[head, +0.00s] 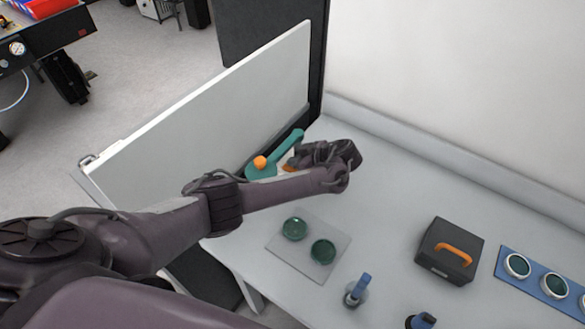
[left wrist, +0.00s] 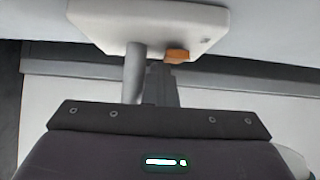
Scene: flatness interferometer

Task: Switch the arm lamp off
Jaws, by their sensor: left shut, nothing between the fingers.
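In the left wrist view a pale base plate with a grey post (left wrist: 134,70) hangs at the top of the picture; I take it for the arm lamp's foot (left wrist: 95,15). A small orange switch (left wrist: 177,56) sits at its edge. My left gripper (left wrist: 163,72) is shut and empty, its tips close beside the switch; I cannot tell whether they touch. My right gripper is not in view.
Nearer are a grey plate (head: 281,252) with two green discs, a blue-handled tool (head: 361,286), a black case (head: 432,259) and a blue tray (head: 516,288).

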